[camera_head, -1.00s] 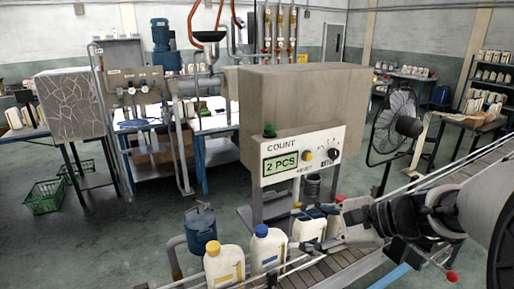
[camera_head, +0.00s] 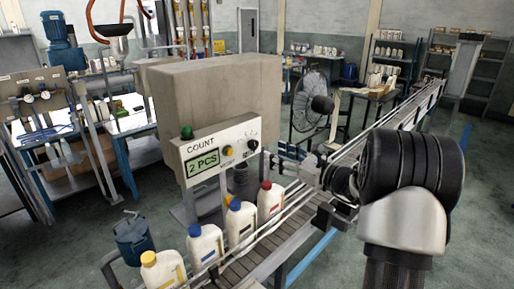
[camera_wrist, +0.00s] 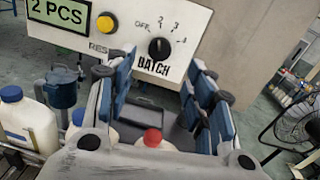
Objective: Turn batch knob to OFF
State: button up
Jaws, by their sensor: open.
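The black batch knob (camera_wrist: 159,48) sits on the white panel of the counter box, above the word BATCH. OFF is printed at its upper left and numbers lie around to its right. Its pointer is too small to read surely. In the head view the knob (camera_head: 252,145) is at the panel's right end. My gripper (camera_wrist: 153,78) is open and empty, its blue-padded fingers spread below and to either side of the knob, apart from it. In the head view my gripper (camera_head: 279,160) is just right of and below the knob, partly hidden by my arm.
A yellow button (camera_wrist: 105,23) and a display (camera_wrist: 58,12) reading 2 PCS are left of the knob. Several capped bottles (camera_head: 205,243) stand on the conveyor (camera_head: 262,258) below the panel. A black fan (camera_head: 310,98) stands behind. A red cap (camera_wrist: 152,137) shows beneath my fingers.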

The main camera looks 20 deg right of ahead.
aim_at(256, 146)
jog(key=x, duration=0.8)
jog(key=shift+w+a, duration=0.2)
jog(key=shift+w, duration=0.15)
jog(key=shift+c, duration=0.5)
jog(key=c, duration=1)
